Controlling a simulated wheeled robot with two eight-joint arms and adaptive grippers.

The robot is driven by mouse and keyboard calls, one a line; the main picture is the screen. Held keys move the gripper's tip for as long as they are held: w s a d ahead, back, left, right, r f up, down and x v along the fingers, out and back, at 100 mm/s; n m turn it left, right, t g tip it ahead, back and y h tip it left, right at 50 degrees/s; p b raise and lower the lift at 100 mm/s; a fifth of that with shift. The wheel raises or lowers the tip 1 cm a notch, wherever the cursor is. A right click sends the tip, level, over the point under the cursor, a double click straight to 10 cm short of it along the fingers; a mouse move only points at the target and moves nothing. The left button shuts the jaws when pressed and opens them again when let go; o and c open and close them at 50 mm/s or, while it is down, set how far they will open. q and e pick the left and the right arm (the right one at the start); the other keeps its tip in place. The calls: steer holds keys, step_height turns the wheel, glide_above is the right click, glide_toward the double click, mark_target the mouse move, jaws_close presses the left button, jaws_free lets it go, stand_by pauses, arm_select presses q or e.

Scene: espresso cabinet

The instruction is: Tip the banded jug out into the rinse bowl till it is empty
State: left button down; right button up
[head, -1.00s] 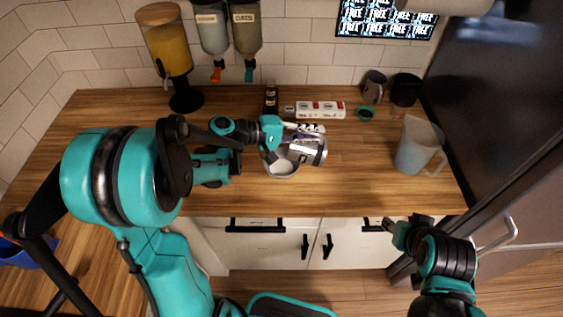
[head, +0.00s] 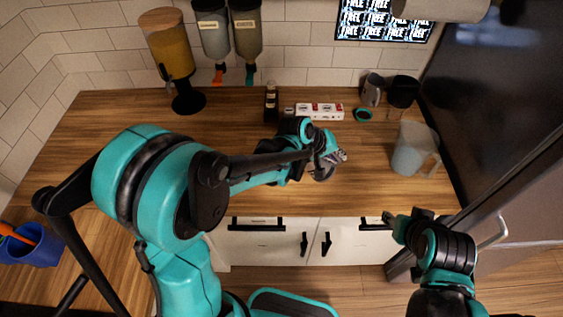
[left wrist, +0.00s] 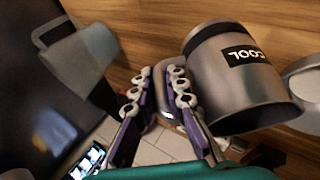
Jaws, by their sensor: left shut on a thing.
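The banded jug (left wrist: 225,85) is a grey metal jug with a black band marked "COOL", the lettering upside down in the left wrist view. My left gripper (left wrist: 158,92) is shut on its handle. In the head view my left gripper (head: 337,157) is above the counter, and only a bit of the jug (head: 321,174) shows under it. How far the jug is tilted, and whether anything is in it, I cannot tell. A pale rim beside the jug, probably the rinse bowl (left wrist: 303,82), shows at the right edge of the left wrist view. My arm hides the bowl in the head view. My right gripper (head: 392,219) is in front of the counter, its jaws unclear.
A translucent pitcher (head: 411,150) stands on the right of the counter (head: 240,125). A dark bottle (head: 271,102), a white-and-red box (head: 319,110), a grey mug (head: 372,88) and a black container (head: 403,90) stand at the back. A juice dispenser (head: 168,50) is at the back left.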

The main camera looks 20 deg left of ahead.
arm_select(q)
steer(key=d+f+y, duration=0.1)
steer(key=d+f+y+b, duration=0.1)
steer(key=d+f+y, duration=0.1)
steer(key=d+f+m+y+b, duration=0.1)
steer(key=d+y, duration=0.1)
steer(key=shift+w+d+f+g, duration=0.2)
steer(key=shift+w+f+g, duration=0.1)
steer(key=shift+d+f+m+y+b, duration=0.3)
steer(key=shift+f+y+b, duration=0.5)
steer(key=shift+y, duration=0.1)
steer(key=shift+r, duration=0.1)
